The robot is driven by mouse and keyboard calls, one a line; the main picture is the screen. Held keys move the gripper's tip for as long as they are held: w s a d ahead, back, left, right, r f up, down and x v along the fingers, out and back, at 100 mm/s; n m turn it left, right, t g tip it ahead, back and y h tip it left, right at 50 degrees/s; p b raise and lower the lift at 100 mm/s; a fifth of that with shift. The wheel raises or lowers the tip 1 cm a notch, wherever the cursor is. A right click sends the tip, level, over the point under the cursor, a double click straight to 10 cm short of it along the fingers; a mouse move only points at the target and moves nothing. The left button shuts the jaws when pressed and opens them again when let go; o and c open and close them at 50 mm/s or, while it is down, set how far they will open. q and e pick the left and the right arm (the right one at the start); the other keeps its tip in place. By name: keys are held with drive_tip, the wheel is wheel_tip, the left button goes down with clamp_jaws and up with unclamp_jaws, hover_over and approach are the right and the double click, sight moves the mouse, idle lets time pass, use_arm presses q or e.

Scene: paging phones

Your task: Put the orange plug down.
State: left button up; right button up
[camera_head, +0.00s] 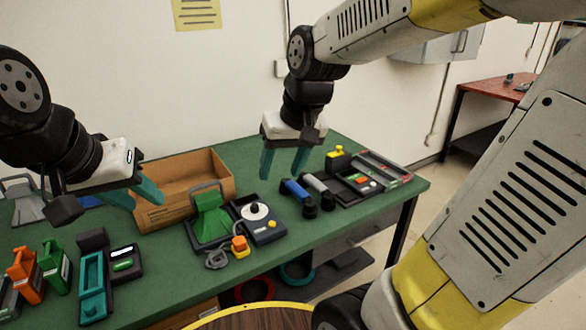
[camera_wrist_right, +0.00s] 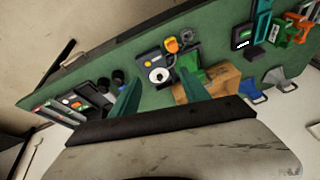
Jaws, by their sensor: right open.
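The orange plug (camera_head: 240,243) stands at the table's front edge, on or against a small yellow part, with a grey coiled cord beside it. It also shows near the top of the right wrist view (camera_wrist_right: 186,37). Neither gripper touches it. My right gripper (camera_head: 281,177) hangs above the back of the table, fingers apart and empty, up and to the right of the plug. My left gripper (camera_head: 148,204) is at the left, in front of the cardboard box, its teal fingers apart with nothing seen between them.
A green cradle (camera_head: 211,218) and a dial device (camera_head: 262,222) stand close to the plug. A cardboard box (camera_head: 190,172) is behind. Blue and grey cylinders and a dark tray (camera_head: 358,182) lie at right. Orange, green and teal handsets (camera_head: 93,287) crowd the left front.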

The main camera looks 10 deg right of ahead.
drive_tip(key=s+d+r+m+t, duration=0.1)
drive_tip(key=s+d+r+t, duration=0.1)
drive_tip(key=s, duration=0.6)
drive_tip(key=shift+d+r, duration=0.3)
drive_tip(key=shift+d, duration=0.3)
drive_tip(key=shift+s, duration=0.1)
idle(1.9)
